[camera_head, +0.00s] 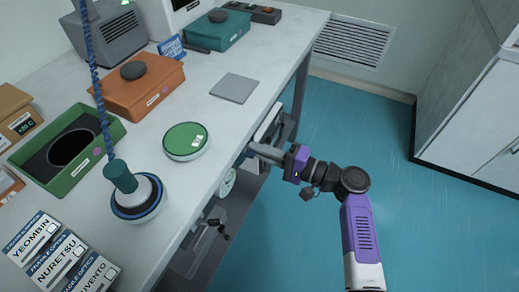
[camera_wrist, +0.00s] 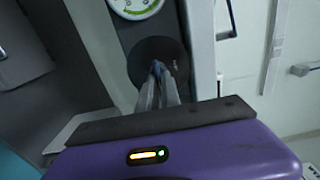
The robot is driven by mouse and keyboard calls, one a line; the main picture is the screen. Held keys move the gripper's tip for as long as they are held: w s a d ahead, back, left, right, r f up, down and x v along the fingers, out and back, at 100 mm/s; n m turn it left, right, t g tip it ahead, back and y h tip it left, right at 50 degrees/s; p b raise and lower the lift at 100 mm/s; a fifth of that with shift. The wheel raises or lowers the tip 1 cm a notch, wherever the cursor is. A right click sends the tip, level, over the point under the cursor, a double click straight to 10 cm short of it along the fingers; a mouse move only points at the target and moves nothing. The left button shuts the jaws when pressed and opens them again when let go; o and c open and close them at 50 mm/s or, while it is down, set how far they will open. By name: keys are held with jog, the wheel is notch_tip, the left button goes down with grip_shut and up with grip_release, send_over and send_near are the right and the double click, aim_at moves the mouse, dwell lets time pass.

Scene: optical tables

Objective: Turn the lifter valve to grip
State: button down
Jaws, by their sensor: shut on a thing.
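My gripper (camera_wrist: 160,85) is shut on the small blue handle of the lifter valve (camera_wrist: 156,66). The handle stands in front of a round dark disc (camera_wrist: 145,55) on a grey panel, just below a white dial gauge with a green band (camera_wrist: 134,6). The fingers hide most of the handle, so its exact angle is hard to read. In the head view my gripper (camera_head: 251,150) reaches in at the table's side edge, and the valve is hidden there. The lifter (camera_head: 134,196), with a teal top and blue coiled hose (camera_head: 95,75), stands on the table.
A green-topped round disc (camera_head: 186,141), a grey square plate (camera_head: 235,88), an orange box (camera_head: 143,92) and a green box with a round hole (camera_head: 37,170) are on the white table. The teal floor (camera_head: 310,220) is open on the right.

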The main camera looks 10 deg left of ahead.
jog(key=c, duration=1.6)
grip_release()
jog(key=shift+o, duration=0.2)
jog(key=v, duration=0.7)
jog(key=shift+d, duration=0.4)
